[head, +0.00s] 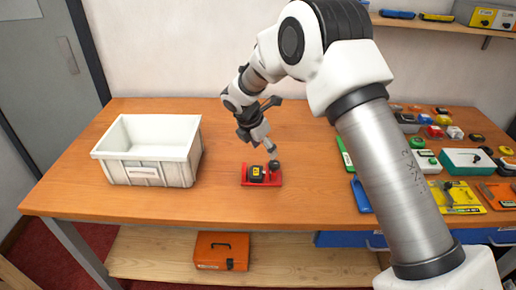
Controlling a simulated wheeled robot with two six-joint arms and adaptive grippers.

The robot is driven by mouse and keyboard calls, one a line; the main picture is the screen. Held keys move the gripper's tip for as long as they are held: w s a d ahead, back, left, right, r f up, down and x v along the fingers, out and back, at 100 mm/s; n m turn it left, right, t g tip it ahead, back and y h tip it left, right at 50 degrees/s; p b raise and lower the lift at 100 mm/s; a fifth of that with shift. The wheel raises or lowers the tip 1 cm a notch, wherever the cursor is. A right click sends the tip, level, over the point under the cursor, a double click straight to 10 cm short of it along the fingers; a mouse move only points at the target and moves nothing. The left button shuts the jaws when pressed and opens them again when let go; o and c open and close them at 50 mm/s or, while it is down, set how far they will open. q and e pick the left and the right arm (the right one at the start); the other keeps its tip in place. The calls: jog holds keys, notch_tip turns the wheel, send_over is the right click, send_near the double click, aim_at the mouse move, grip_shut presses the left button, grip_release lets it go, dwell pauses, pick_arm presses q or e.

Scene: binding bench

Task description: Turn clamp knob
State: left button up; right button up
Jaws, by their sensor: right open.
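A small red clamp base (262,184) sits on the wooden bench near its front middle. It holds a black block with a yellow mark (256,173). A round black knob (274,165) stands at its back right. My right gripper (270,151) is open and points down just above the knob, with a small gap seeming to lie between them. The finger details are small. My left gripper is not in view.
A white bin (148,171) stands on the left of the bench (220,205). Several small tools and boxes, including a green-white case (468,162), crowd the right side. Bare bench lies around the clamp. An orange toolbox (221,251) is on the lower shelf.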

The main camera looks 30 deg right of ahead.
aim_at(273, 163)
jog(key=s+d+f, duration=0.2)
jog(key=f, duration=0.1)
jog(key=shift+s+p, duration=0.15)
jog(key=shift+p, duration=0.2)
jog(key=f, duration=0.1)
jog(key=w+d+f, duration=0.1)
jog(key=f, duration=0.1)
jog(key=shift+w, duration=0.15)
jog(key=shift+w+f, duration=0.2)
jog(key=shift+f, duration=0.05)
jog(key=shift+s+r, duration=0.35)
jog(key=shift+s, duration=0.05)
jog(key=c, duration=0.4)
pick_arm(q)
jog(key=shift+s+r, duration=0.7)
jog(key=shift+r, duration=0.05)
pick_arm(e)
jog(key=shift+a, duration=0.1)
jog(key=c, duration=0.7)
